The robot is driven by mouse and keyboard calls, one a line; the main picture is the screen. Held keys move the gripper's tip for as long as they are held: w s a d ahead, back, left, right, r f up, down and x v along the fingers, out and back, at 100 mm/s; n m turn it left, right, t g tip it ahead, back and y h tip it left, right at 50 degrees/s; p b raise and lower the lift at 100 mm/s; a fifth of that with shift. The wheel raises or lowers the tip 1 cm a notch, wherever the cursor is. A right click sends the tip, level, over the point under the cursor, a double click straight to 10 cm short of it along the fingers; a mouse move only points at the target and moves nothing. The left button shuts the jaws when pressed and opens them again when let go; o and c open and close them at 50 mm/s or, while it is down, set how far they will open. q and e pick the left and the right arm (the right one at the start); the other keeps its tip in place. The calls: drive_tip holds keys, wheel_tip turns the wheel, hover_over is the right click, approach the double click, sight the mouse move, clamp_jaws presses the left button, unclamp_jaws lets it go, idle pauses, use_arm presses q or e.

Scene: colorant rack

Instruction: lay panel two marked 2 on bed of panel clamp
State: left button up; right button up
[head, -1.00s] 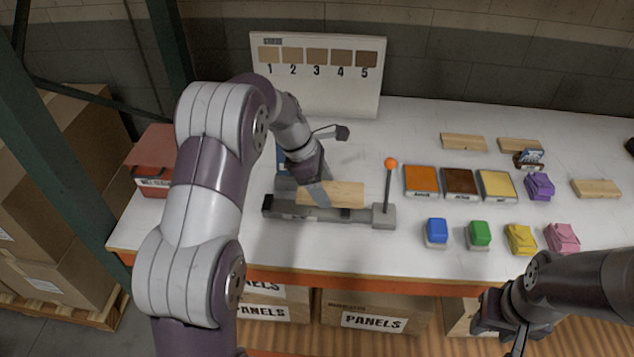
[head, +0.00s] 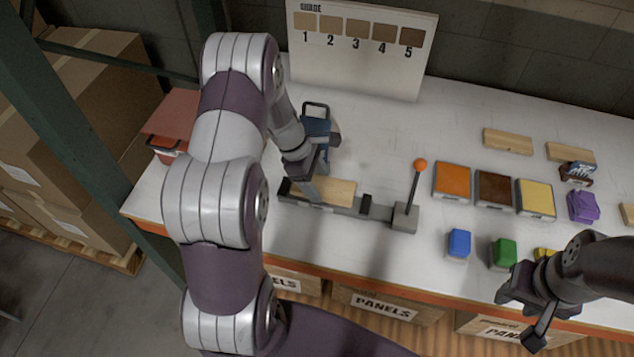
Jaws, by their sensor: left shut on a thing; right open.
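A light wooden panel (head: 338,191) is at the panel clamp (head: 345,209), a long grey bar at the left of the bench. My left gripper (head: 312,188) reaches down from behind and is shut on the panel's left part. The panel lies flat along the clamp bed, left of a dark upright block (head: 366,203). I cannot tell whether it fully rests on the bed. No mark on the panel is readable. The clamp's lever (head: 414,190) stands up with an orange knob. My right gripper (head: 530,308) is open and empty at the bench's front edge.
A blue object with a black handle (head: 316,126) stands just behind the clamp. Orange (head: 452,181), brown and yellow tiles lie right of the lever, with blue and green blocks (head: 459,243) in front. Loose wooden panels (head: 507,141) lie behind. A numbered guide board (head: 358,60) stands at the back.

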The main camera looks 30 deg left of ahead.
use_arm(q)
drive_tip(key=shift+s+f, duration=0.2)
drive_tip(key=shift+f, duration=0.85)
use_arm(e)
drive_tip(key=shift+s+r, duration=0.3)
use_arm(q)
drive_tip(key=shift+f, duration=0.15)
use_arm(e)
drive_tip(key=shift+w, duration=0.1)
use_arm(q)
drive_tip(key=o, duration=1.1)
